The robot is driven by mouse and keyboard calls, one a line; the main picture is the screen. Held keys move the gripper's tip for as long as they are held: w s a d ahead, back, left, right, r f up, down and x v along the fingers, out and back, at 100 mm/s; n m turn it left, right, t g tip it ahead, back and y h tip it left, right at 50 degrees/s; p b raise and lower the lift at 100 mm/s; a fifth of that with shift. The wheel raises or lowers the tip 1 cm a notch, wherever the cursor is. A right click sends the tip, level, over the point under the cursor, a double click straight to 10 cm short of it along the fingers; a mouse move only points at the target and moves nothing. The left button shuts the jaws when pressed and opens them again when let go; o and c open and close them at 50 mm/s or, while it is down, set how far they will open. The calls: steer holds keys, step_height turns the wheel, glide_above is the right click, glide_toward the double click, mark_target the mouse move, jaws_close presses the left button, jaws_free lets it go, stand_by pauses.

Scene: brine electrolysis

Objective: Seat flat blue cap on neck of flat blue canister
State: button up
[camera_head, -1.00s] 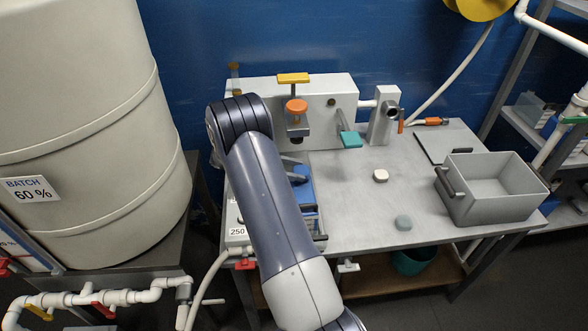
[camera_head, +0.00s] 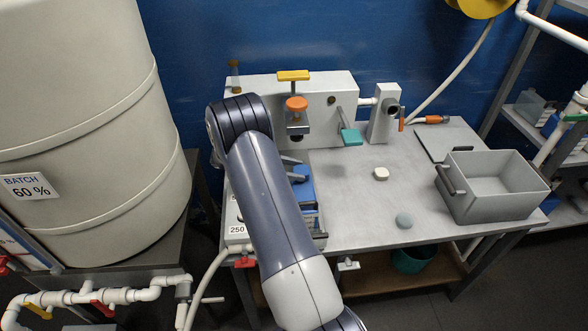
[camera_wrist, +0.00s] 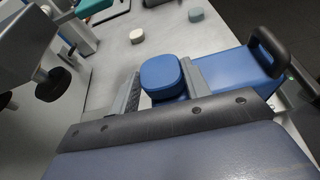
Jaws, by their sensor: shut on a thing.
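The flat blue cap (camera_wrist: 162,74), rounded and smooth, is between the two grey fingers of my gripper (camera_wrist: 163,88) in the wrist view. My gripper is shut on it. The flat blue canister (camera_wrist: 235,68) lies just beyond and to the right of the cap in that view. The canister's neck is hidden, and I cannot tell whether the cap touches it. In the head view, part of the blue canister (camera_head: 304,187) shows beside my arm, which hides the rest.
A white cap-like piece (camera_head: 381,174) and a grey-blue one (camera_head: 404,220) lie on the grey bench (camera_head: 350,215). A grey bin (camera_head: 490,205) stands at the right. A black handle (camera_wrist: 268,48) rises near the canister.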

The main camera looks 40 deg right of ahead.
steer(key=shift+f, duration=0.1)
steer(key=o, duration=1.3)
steer(key=shift+r+p, duration=2.25)
steer(key=shift+r, duration=1.3)
